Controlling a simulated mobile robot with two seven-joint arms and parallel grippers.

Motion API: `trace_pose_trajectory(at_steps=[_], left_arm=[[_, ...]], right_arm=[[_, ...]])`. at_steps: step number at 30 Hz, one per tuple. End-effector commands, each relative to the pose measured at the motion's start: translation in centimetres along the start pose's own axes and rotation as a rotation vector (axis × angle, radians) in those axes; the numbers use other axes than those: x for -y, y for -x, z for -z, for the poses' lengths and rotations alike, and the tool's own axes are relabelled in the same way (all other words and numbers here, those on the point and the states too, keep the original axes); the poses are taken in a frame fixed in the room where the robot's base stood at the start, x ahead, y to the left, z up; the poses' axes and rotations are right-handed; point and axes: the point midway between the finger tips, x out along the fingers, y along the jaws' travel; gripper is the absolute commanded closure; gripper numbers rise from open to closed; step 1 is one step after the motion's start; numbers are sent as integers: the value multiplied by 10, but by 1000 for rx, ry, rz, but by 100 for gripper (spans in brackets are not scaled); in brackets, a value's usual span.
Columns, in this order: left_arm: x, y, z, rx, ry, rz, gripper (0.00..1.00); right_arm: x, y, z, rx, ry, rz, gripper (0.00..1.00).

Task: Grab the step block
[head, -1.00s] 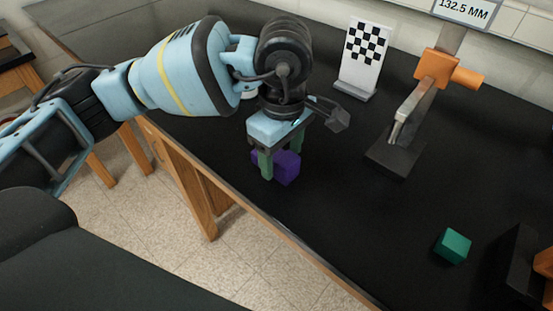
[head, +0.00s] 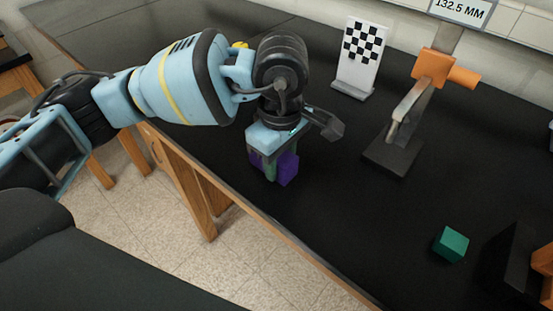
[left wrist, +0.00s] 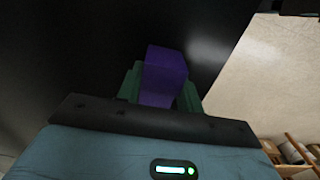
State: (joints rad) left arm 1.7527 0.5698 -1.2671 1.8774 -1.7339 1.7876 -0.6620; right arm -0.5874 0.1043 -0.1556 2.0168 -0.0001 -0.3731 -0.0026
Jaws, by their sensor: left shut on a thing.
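The step block is purple (head: 288,168) and sits low at the black bench's near left edge in the head view. My left gripper (head: 271,168) points down over it, its green fingers shut on the block. In the left wrist view the purple block (left wrist: 163,77) stands between the two green fingers (left wrist: 160,92). The palm and fingers hide part of the block. I cannot tell whether it touches the bench top. My right gripper is not in view.
A green cube (head: 451,244) lies on the black bench (head: 330,215) at the right. An orange and grey stand (head: 392,157) and a checkered board (head: 362,55) are farther back. A dark fixture (head: 508,262) is at the lower right. The bench between is clear.

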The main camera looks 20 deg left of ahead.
Motion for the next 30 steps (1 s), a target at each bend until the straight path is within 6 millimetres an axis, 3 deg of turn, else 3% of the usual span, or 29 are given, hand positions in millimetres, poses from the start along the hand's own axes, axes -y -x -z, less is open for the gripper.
trace_pose_trajectory(at_steps=[8,14,30], left_arm=[[-1,11,0,0,0,-3,89],[-1,37,-1,1,-2,-4,89],[117,45,0,0,-3,-1,89]], right_arm=[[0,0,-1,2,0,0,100],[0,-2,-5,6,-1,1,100],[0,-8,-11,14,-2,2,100]])
